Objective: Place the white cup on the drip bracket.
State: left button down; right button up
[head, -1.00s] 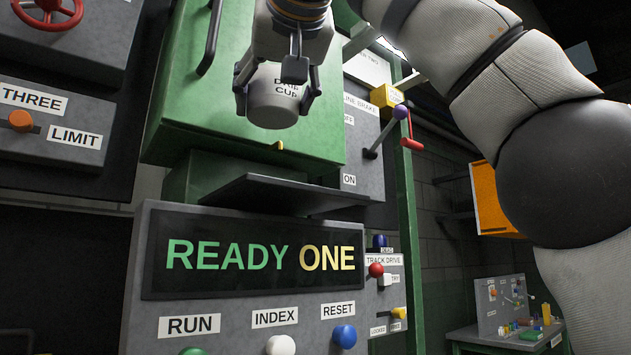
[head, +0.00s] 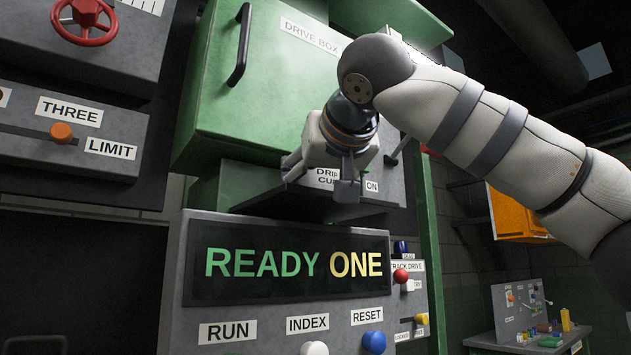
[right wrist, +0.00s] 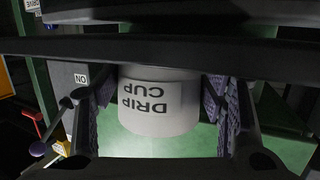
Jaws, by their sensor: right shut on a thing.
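The white cup (head: 327,180), labelled DRIP CUP, is between the fingers of my right gripper (head: 321,182), which is shut on it. In the right wrist view the cup (right wrist: 158,105) appears upside down between both fingers, its base end hidden behind a dark bar. The drip bracket (head: 278,199) is the dark plate under the green box, above the READY ONE display. The cup is at the bracket in the head view. Its lower part is hard to make out, and I cannot tell whether it touches the plate. My left gripper is not in view.
The green drive box (head: 262,95) with a black handle (head: 239,45) rises behind and above the bracket. The display panel (head: 290,262) with coloured buttons is below. A grey panel with an orange slider (head: 61,132) is at left.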

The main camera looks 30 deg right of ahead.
jog(key=shift+d, duration=0.15)
jog(key=shift+s+a+f, duration=0.1)
jog(key=shift+a+f, duration=0.1)
jog(key=o, duration=1.3)
jog(key=shift+f, duration=0.15)
jog(key=shift+r, duration=0.3)
jog(key=v, duration=1.2)
jog(key=shift+r, duration=0.15)
